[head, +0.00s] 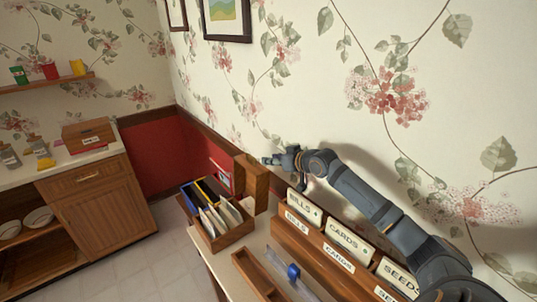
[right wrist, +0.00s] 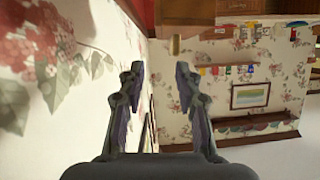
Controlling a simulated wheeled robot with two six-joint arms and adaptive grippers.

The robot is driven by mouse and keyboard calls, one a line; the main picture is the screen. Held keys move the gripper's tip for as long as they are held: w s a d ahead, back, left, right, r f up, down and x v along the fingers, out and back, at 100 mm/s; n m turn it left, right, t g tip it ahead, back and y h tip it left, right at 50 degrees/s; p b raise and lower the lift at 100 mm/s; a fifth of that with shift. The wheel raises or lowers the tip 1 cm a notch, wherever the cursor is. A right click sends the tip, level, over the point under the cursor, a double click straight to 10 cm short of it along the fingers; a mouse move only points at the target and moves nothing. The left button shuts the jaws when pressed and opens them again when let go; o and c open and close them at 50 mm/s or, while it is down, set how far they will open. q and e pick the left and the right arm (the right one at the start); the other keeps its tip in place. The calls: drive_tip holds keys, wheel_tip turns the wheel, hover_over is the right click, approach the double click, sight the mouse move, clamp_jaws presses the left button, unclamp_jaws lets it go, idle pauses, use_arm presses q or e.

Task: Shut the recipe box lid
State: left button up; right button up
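The wooden recipe box (head: 226,237) stands on the near table and holds several cards and dividers. Its lid (head: 251,183) stands open, upright at the box's right side. My right gripper (head: 271,160) is close to the top of the lid, by the wall. In the right wrist view my right gripper (right wrist: 158,75) has its fingers apart, with nothing between them. Brown wood, apparently the lid (right wrist: 195,12), shows at the top of that view, beyond the fingertips. I cannot tell whether the gripper touches the lid. My left gripper is not in view.
A wooden organizer with labelled cards (head: 345,247) stands right of the box, below my right arm. A tray with a blue tape roll (head: 293,272) lies in front. Another wooden box (head: 88,136) is on the left counter. The floral wall is close behind.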

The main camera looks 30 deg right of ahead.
sight(251, 156)
drive_tip(key=w+a+b, duration=0.1)
drive_tip(key=a, duration=0.1)
drive_tip(key=w+a+b, duration=0.1)
drive_tip(key=shift+a+r, duration=0.1)
drive_tip(key=shift+a, duration=0.3)
drive_tip(key=w+f+b, duration=0.1)
drive_tip(key=w, duration=0.1)
drive_tip(key=w+d+f, duration=0.1)
drive_tip(key=shift+w+f+b, duration=0.15)
drive_tip(key=shift+w+b, duration=0.25)
drive_tip(key=b+x, duration=0.1)
drive_tip(key=x, duration=0.2)
drive_tip(key=shift+w+a, duration=0.15)
drive_tip(key=shift+w, duration=0.1)
drive_tip(key=shift+w+a+b, duration=0.1)
drive_tip(key=shift+b, duration=0.2)
drive_tip(key=c, duration=0.7)
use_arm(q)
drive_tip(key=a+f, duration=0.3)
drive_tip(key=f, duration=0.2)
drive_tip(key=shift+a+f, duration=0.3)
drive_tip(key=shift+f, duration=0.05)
use_arm(e)
clamp_jaws()
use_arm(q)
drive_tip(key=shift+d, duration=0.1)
